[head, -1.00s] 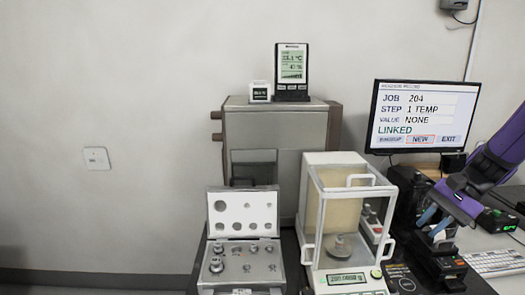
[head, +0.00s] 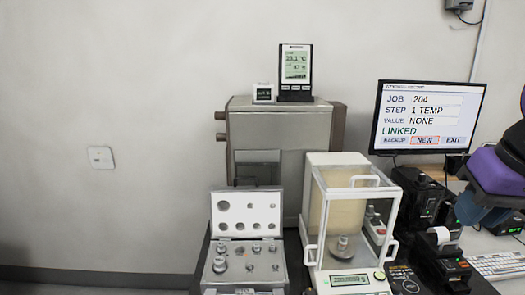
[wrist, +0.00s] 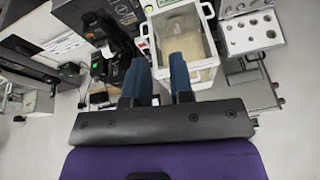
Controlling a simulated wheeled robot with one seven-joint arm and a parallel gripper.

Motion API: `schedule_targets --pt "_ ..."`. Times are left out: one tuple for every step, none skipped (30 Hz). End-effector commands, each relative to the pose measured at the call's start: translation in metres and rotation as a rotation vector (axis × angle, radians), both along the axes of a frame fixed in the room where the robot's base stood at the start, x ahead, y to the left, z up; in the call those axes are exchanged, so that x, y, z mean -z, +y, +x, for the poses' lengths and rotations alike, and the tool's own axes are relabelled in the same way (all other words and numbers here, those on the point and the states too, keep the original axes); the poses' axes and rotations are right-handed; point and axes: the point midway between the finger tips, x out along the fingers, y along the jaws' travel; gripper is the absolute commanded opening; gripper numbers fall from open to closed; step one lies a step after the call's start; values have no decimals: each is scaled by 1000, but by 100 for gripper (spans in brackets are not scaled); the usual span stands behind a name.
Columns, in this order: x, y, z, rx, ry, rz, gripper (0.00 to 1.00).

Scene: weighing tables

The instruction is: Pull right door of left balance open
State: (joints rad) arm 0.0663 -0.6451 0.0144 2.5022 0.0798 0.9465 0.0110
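The left balance (head: 350,159) is a white-framed glass case with a weight on its pan and a lit display. Its right door has a white handle (head: 388,250) at the lower right side; the door looks shut. The balance also shows upside down in the wrist view (wrist: 204,80). My gripper (head: 482,212) is to the right of the balance, apart from the handle. In the wrist view my gripper (wrist: 158,82) has two blue fingers spread with a gap and nothing between them.
An open case of weights (head: 246,266) stands left of the balance. A black printer (head: 440,262) and a dark device (head: 418,195) stand on its right, near my gripper. A monitor (head: 428,115) is behind, and a keyboard (head: 497,266) lies at the far right.

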Motion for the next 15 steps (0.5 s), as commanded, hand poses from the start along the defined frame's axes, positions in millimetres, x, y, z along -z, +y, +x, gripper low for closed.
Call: schedule_targets --pt "-4 1 -6 -24 -35 -19 22" --pt "-6 1 -9 -35 -52 -29 22" --pt "-8 1 -13 -48 -72 -41 22" --pt "-9 1 -15 -57 -83 -50 22" --pt "-10 1 -17 -64 -94 -57 22" --pt "-11 1 -18 -71 -105 -63 22" --pt "-11 1 -19 -76 -111 -67 15" --pt "-11 1 -20 -79 -116 -71 8" --pt "-12 1 -21 -82 -121 -73 0" --pt "-12 1 -21 -83 -123 -75 0" --pt "-12 1 -21 -84 -124 -76 0" --pt "-12 1 -21 -84 -124 -76 0" --pt "-12 1 -21 -84 -124 -76 0" --pt "-12 1 -21 -84 -123 -75 0" --pt "-12 0 -20 -83 -123 -77 0"
